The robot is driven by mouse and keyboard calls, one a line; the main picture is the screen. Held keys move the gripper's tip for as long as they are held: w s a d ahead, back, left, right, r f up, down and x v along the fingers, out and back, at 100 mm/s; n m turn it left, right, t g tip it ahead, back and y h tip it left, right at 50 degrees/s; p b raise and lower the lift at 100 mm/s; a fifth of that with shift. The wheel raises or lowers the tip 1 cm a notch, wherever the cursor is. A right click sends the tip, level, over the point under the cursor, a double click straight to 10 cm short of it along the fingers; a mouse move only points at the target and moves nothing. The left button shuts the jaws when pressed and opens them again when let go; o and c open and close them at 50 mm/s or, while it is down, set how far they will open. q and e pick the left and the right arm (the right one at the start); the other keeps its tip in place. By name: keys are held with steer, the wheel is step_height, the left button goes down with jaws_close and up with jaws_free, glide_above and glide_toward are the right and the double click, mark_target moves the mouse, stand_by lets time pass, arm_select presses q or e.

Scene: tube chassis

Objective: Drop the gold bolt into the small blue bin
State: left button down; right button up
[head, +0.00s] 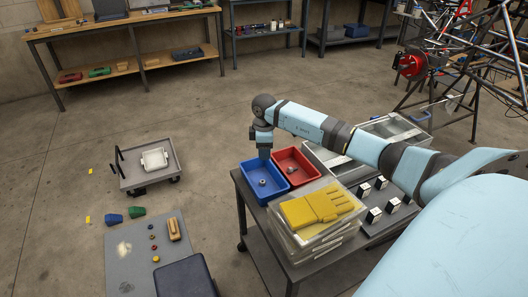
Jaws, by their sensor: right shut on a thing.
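The small blue bin (247,184) stands on the grey cart, at its far left corner, with a small greyish metal piece (262,182) lying inside. My right gripper (264,157) points down over the far edge of the blue bin. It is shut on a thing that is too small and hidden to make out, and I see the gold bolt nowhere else. Whether the fingertips are above the rim or inside it is hard to tell. My left gripper is not in view.
A red bin (313,172) with a small part inside stands right beside the blue bin. Clear stacked boxes topped by a yellow glove (312,207) sit in front. Several small black-and-white blocks lie on the cart's right side. A low trolley (133,177) stands on the floor at left.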

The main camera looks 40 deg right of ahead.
step_height(320, 180, down, 3)
steer(key=shift+r+b, duration=0.1)
steer(key=shift+b, duration=0.7)
arm_select(q)
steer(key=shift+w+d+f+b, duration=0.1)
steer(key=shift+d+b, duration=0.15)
steer(key=shift+b, duration=0.05)
arm_select(e)
steer(key=shift+f, duration=0.35)
steer(key=o, duration=0.9)
steer(key=shift+o, duration=0.2)
steer(key=shift+r, duration=0.1)
arm_select(q)
steer(key=p, duration=0.2)
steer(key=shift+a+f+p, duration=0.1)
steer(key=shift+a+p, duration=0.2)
steer(key=shift+p, duration=0.1)
arm_select(e)
step_height(320, 180, up, 14)
